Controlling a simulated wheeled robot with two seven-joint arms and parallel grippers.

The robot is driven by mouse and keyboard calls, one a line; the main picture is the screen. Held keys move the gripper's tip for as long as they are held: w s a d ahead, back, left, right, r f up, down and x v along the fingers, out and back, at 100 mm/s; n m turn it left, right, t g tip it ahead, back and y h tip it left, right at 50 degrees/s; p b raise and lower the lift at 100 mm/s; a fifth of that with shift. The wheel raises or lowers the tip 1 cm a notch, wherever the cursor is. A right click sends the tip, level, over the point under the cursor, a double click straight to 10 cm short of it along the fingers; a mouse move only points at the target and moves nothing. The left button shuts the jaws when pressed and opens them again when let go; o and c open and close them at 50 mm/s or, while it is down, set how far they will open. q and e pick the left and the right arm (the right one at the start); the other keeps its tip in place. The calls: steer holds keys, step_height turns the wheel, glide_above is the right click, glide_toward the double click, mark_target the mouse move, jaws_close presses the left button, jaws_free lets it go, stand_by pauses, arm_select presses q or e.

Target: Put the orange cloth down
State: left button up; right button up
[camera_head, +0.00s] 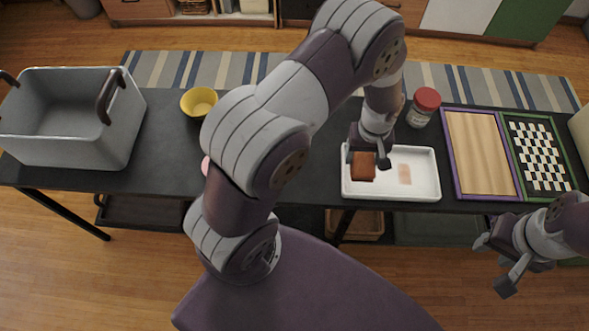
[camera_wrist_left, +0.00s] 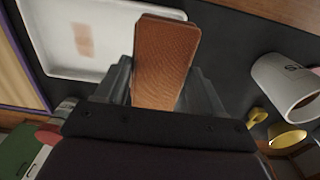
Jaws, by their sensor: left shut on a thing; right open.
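The orange cloth (camera_head: 362,166) looks like a flat, folded orange-brown rectangle. My left gripper (camera_head: 368,155) is shut on it, over the left end of a white tray (camera_head: 425,155). In the left wrist view the cloth (camera_wrist_left: 163,60) stands out between the two fingers of my left gripper (camera_wrist_left: 160,85), beside the tray (camera_wrist_left: 60,68). I cannot tell whether the cloth touches the tray. My right gripper (camera_head: 507,262) is open and empty, in front of the table at the lower right.
A jar with a red lid (camera_head: 424,106) stands behind the tray. A purple-framed wooden board (camera_head: 480,150) and a checkered board (camera_head: 538,150) lie to the right. A yellow bowl (camera_head: 199,101) and a grey bin (camera_head: 65,110) are on the left. A white mug (camera_wrist_left: 285,85) shows in the left wrist view.

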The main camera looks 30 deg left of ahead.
arm_select(q)
steer(key=s+a+f, duration=0.1)
steer(key=a+f, duration=0.1)
steer(key=a, duration=0.1)
steer(key=s+a+f+p, duration=0.1)
steer(key=a+f, duration=0.1)
steer(key=a, duration=0.2)
steer(key=s+a+f+p, duration=0.1)
steer(key=a+f, duration=0.1)
steer(key=a, duration=0.1)
steer(key=shift+s+a+f, duration=0.15)
steer(key=shift+a+f, duration=0.1)
steer(key=shift+f, duration=0.15)
step_height(320, 180, down, 4)
steer(key=shift+d+r+p, duration=0.1)
steer(key=shift+p, duration=0.3)
steer(key=shift+f, duration=0.25)
arm_select(e)
steer(key=r, duration=0.2)
steer(key=shift+w+d+r, duration=0.25)
steer(key=shift+d+r, duration=0.1)
arm_select(q)
steer(key=shift+f, duration=0.1)
arm_select(e)
steer(key=shift+f, duration=0.1)
arm_select(q)
steer(key=o, duration=0.9)
steer(key=shift+o, duration=0.2)
